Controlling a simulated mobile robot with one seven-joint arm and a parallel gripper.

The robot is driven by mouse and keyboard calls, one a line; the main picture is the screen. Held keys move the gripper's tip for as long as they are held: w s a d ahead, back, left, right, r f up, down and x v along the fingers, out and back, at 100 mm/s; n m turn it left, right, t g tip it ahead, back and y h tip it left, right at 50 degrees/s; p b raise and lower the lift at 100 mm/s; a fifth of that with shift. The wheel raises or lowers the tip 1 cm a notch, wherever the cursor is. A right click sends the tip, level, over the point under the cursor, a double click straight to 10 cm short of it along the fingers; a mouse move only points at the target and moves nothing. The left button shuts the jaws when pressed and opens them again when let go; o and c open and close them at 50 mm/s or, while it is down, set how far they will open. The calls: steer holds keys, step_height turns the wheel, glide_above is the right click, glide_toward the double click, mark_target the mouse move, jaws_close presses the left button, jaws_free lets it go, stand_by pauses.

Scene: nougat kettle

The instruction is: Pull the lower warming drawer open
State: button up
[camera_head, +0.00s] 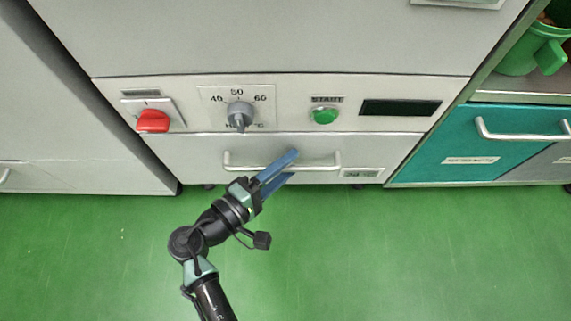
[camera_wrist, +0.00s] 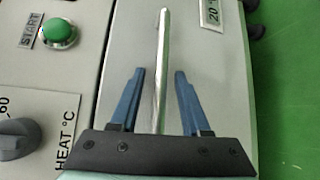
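The lower warming drawer (camera_head: 200,155) is a pale grey front below the control panel, and it looks flush with the cabinet. Its silver bar handle (camera_head: 240,163) runs across the front, and it also shows in the wrist view (camera_wrist: 162,50). The fingers hide a short piece of the handle in the head view.
Above the drawer are a red switch (camera_head: 152,121), a grey heat knob (camera_head: 240,114), a green start button (camera_head: 323,115) and a dark display (camera_head: 400,107). A teal drawer (camera_head: 480,150) stands at right. The green floor (camera_head: 400,250) in front is clear.

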jaws_close()
steer(key=shift+a, duration=0.1)
stand_by(1.2)
